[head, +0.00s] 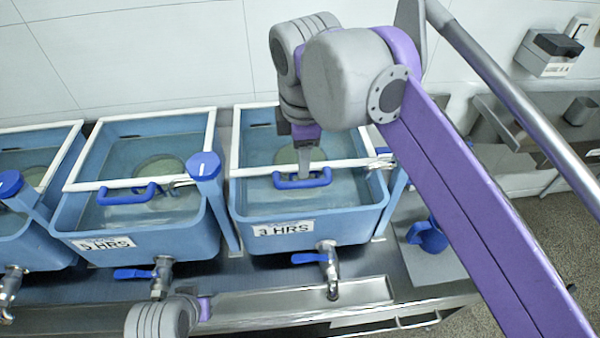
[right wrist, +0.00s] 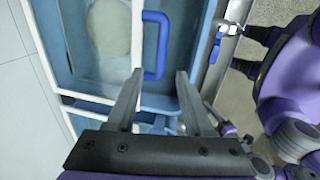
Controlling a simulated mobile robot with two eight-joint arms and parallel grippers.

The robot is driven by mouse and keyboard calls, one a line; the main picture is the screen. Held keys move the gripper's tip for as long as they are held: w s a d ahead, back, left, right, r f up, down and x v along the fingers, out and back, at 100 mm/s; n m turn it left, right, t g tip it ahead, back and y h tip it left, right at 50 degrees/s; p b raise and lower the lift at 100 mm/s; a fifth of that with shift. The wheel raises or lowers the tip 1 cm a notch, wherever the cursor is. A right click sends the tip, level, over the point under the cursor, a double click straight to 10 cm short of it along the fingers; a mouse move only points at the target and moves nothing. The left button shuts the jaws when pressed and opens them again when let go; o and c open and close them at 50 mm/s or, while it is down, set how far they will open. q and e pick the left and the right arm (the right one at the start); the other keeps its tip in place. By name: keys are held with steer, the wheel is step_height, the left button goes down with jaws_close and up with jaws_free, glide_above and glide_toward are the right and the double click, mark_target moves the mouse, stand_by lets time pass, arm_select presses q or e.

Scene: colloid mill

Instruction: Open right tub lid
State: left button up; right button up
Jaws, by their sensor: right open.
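The right tub (head: 305,222) is a blue box with a "3 HRS" label. Its lid is clear with a white frame (head: 236,140) and is down on the tub. The blue lid handle (head: 321,180) also shows in the right wrist view (right wrist: 149,76). My right gripper (head: 303,166) is at the handle; the right wrist view shows its fingers (right wrist: 159,74) apart, with the handle's near end between the tips. It is not closed on it. My left gripper (right wrist: 249,50) shows in the right wrist view, fingers apart, near the tub's tap. In the head view, only part of that arm shows.
Similar tubs stand to the left, including the middle tub (head: 140,243) with its lid down. Blue-capped posts (head: 205,168) stand beside the tubs. Taps (head: 329,262) with blue levers stick out in front. A steel counter (head: 300,300) runs below.

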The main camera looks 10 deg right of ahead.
mark_target(300, 182)
steer(key=f, duration=0.2)
steer(key=w+f, duration=0.1)
steer(key=f, duration=0.5)
steer(key=shift+w+a+f+b, duration=0.1)
steer(key=shift+w+b, duration=0.05)
steer(key=shift+b, duration=0.2)
jaws_close()
stand_by(0.9)
